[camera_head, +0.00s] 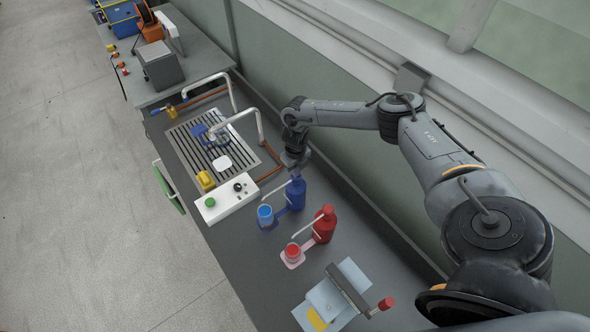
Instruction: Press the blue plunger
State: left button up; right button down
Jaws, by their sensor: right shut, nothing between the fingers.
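A blue pump bottle (297,194) stands upright on the bench, with a pale spout reaching left toward a blue cup (265,214). The blue plunger (296,178) is at the top of this bottle, small and partly covered by my gripper. My right gripper (294,168) is shut and empty, pointing down just above the plunger. I cannot tell whether its fingertips touch the plunger. My left gripper is not in view.
A red pump bottle (324,224) and a red cup (292,252) stand nearer. A white control box (226,198) with a green button lies left. Beyond are a slatted drain (190,150) and curved taps. A light blue lever device (335,298) is in front.

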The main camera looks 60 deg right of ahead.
notch_tip(320, 180, up, 4)
jog(key=shift+f+p, duration=0.2)
jog(key=shift+p, duration=0.95)
pick_arm(q)
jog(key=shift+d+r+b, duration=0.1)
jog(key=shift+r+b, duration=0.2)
jog(key=shift+b, duration=0.95)
pick_arm(e)
notch_tip(320, 180, up, 10)
jog(key=shift+f, duration=0.25)
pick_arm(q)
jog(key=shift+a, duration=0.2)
